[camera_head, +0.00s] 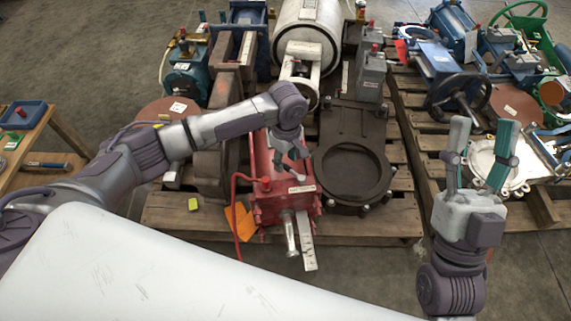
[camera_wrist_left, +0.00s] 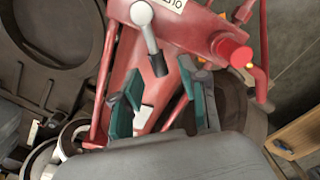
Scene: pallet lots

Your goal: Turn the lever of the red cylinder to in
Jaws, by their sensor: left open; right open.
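The red cylinder (camera_head: 270,205) lies on the pallet in the middle of the head view, with a pale label on its near end. In the left wrist view its red body (camera_wrist_left: 190,30) fills the upper middle. The lever (camera_wrist_left: 149,38) has a pale round hub and a short metal arm with a dark tip, pointing down in that view. My left gripper (camera_head: 291,172) is over the cylinder, fingers open. In the wrist view its green fingertips (camera_wrist_left: 161,84) stand on both sides below the lever's tip, and no grip on it shows. My right gripper (camera_head: 484,125) is open, raised and empty at the right.
A dark round flange (camera_head: 352,203) stands right of the cylinder. A rusty brown housing (camera_head: 208,170) is close on its left. A red hose (camera_head: 236,215) and orange tag hang at its near side. A second loaded pallet (camera_head: 430,142) is at the right.

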